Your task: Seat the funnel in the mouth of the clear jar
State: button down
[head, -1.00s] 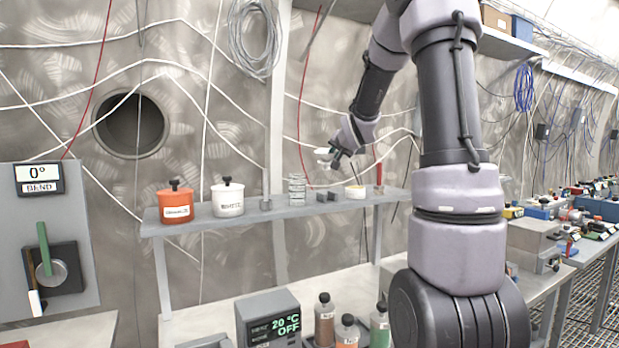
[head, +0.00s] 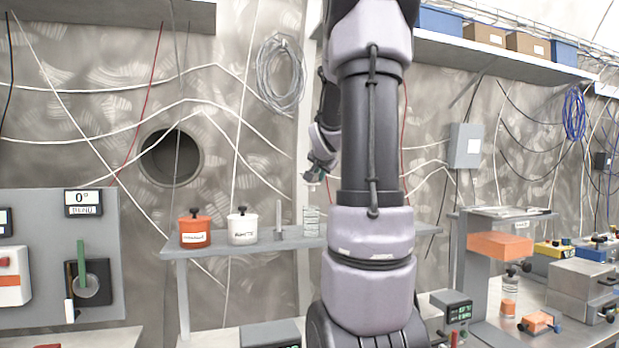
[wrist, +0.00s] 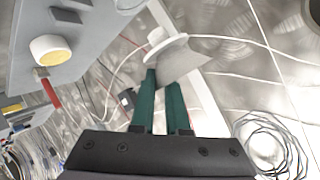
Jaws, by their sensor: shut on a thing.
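My gripper (wrist: 162,78) has green fingers, shut on the white funnel (wrist: 172,52). The funnel is tilted at the fingertips, with a wide rim and a pale narrowing part. In the head view my gripper (head: 317,178) is above the shelf, partly behind my own arm; the funnel cannot be made out there. The clear jar (head: 311,222) stands upright on the shelf, right of a grey post, below my gripper and apart from it. What looks like the jar's round end (wrist: 130,4) shows at the wrist view's top edge, clear of the funnel.
The shelf (head: 225,250) also bears an orange pot (head: 195,232) and a white pot (head: 242,229). Air above the pots is free.

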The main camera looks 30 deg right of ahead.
notch_tip(320, 180, down, 7)
jog(key=shift+r, duration=0.2)
dwell(0.8)
dwell(0.3)
jog(key=c, duration=0.8)
grip_release()
jog(key=shift+c, duration=0.2)
jog(key=v, duration=1)
jog(key=shift+s+a, duration=0.2)
jog(key=shift+s, duration=0.1)
jog(key=shift+a+r, duration=0.1)
